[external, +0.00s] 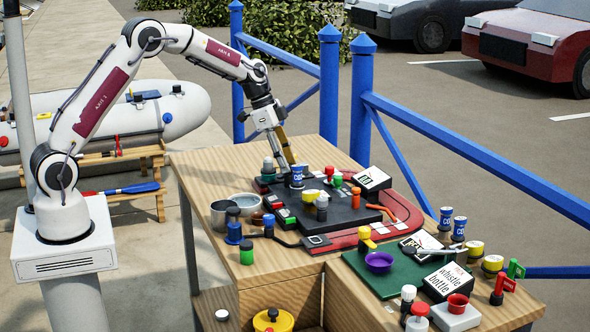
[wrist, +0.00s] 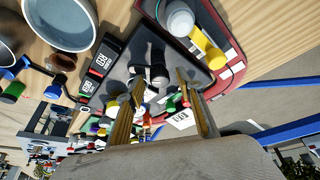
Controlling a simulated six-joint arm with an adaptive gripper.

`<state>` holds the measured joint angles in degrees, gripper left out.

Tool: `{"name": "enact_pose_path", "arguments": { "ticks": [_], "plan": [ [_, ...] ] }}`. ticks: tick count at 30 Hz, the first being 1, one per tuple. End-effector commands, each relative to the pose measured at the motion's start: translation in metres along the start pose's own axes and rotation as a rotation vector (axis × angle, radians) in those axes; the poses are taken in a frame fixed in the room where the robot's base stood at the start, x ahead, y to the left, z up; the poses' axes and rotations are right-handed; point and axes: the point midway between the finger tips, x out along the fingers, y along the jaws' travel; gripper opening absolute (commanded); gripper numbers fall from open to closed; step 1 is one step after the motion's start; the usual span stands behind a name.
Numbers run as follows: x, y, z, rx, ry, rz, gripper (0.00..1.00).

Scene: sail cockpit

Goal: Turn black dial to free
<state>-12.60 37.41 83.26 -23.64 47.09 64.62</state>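A black dial (wrist: 160,74) stands on a dark panel (wrist: 142,52) in the wrist view, between and just beyond my fingertips. Its setting marks are too small to read. My gripper (wrist: 160,84) is open, with one brass-coloured finger on each side of the dial and nothing held. I cannot tell whether a finger touches the dial. In the external view my gripper (external: 285,163) points down at the far left end of the dark panel (external: 345,217). The dial is not clear there, near the fingertips and a blue can (external: 297,176).
A grey knob (wrist: 180,20) and a yellow handle (wrist: 206,46) stand close beyond the dial. Metal bowls (external: 243,206) sit at the table's left. Several small knobs and cans crowd the panel, and a green board (external: 385,275) lies in front. Blue railing (external: 465,150) runs behind.

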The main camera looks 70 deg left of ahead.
Motion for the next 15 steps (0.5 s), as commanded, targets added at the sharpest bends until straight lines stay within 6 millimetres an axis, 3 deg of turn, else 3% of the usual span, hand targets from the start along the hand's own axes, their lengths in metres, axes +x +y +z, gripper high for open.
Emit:
{"name": "enact_pose_path", "arguments": {
  "ticks": [8,15],
  "plan": [
    [-0.004,0.0,-0.001,0.0,0.002,-0.001,0.37],
    [-0.023,-0.001,-0.001,-0.001,0.002,-0.003,0.37]
  ]
}}
